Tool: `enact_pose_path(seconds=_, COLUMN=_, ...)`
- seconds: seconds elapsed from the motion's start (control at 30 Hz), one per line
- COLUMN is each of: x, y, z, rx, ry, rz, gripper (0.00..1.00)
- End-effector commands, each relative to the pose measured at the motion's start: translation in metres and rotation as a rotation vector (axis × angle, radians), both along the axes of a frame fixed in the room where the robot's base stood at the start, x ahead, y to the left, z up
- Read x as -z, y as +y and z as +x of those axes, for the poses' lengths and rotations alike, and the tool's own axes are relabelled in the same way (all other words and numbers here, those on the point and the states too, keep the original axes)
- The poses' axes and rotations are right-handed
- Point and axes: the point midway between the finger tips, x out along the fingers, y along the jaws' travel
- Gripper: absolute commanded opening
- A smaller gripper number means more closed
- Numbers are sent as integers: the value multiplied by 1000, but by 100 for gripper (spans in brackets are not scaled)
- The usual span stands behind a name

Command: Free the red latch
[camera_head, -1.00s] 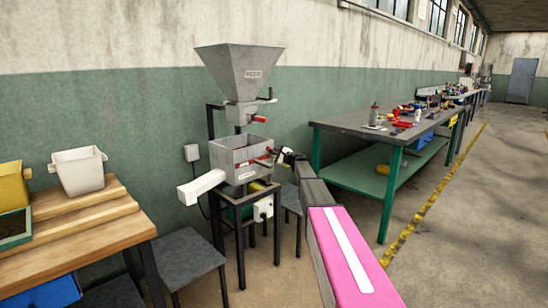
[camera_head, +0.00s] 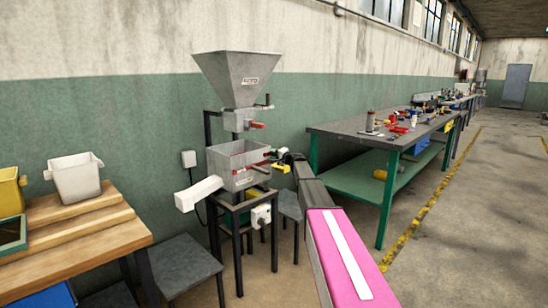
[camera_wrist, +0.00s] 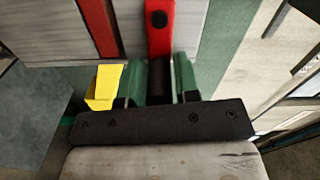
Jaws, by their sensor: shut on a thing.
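The grey machine has a hopper (camera_head: 238,78) on top and an open grey box (camera_head: 222,163) below it. The red latch (camera_wrist: 160,30), a red bar with a dark round spot, runs down between my green fingers in the wrist view. My gripper (camera_wrist: 160,75) is shut on it, and the fingers partly hide its lower end. In the head view my gripper (camera_head: 277,157) is at the right side of the box, too small there to show the grip clearly. A yellow piece (camera_wrist: 103,88) sits just left of my left finger in the wrist view.
A white chute (camera_head: 198,193) sticks out at the box's left. A wooden table (camera_head: 85,235) with a white bin (camera_head: 76,178) stands at left, with a grey stool (camera_head: 180,268) nearby. A long workbench (camera_head: 345,133) is at right. Floor at right is clear.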

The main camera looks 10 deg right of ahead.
Motion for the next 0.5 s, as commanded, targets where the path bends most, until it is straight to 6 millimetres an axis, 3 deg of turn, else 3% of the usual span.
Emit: enact_pose_path(seconds=0.5, x=2, y=1, z=-2, rx=-4, ry=-24, rz=-44, gripper=6)
